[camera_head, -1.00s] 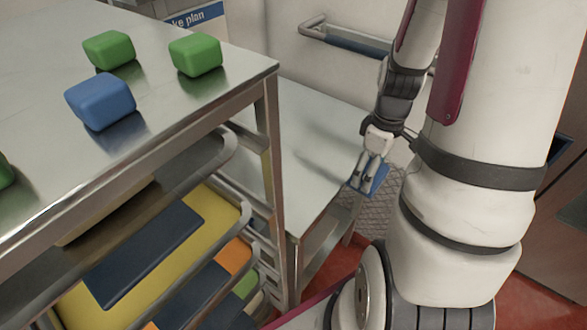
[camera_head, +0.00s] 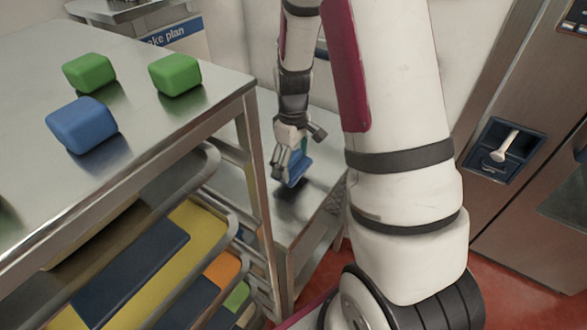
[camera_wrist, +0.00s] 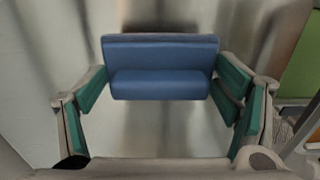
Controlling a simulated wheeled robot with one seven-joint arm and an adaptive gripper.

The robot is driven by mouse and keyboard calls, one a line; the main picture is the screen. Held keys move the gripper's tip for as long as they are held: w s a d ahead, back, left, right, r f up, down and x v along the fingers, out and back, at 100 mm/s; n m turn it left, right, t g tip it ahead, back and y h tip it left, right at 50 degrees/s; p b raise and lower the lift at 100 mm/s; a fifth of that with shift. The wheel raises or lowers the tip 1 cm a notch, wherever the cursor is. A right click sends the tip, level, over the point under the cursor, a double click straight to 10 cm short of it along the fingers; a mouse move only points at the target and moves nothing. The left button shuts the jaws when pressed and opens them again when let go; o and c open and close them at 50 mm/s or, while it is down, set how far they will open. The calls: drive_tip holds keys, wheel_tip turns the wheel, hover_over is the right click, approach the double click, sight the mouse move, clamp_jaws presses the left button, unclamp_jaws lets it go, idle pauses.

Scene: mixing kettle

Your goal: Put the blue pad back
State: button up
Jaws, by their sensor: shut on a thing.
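The blue pad (camera_head: 297,168) is in my gripper (camera_head: 287,166), above the lower steel surface (camera_head: 230,196) behind the rack in the head view. A dark shadow or reflection lies just under it. In the wrist view the blue pad (camera_wrist: 162,84) spans crosswise between the two green-lined fingers of my gripper (camera_wrist: 160,90). The fingers are shut on its ends. I cannot tell whether the pad touches the surface.
The steel table (camera_head: 150,137) at left bears a blue block (camera_head: 82,125) and green blocks (camera_head: 175,74). Under it is a rack with yellow and dark trays (camera_head: 130,275). A brown machine (camera_head: 510,200) stands at right. Most of the lower surface is bare.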

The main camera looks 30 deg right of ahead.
sight(293, 169)
wheel_tip(293, 169, down, 3)
drive_tip(key=shift+f, duration=0.15)
drive_tip(key=o, duration=1)
drive_tip(key=shift+o, duration=0.2)
wheel_tip(293, 169, up, 12)
drive_tip(key=shift+r, duration=0.1)
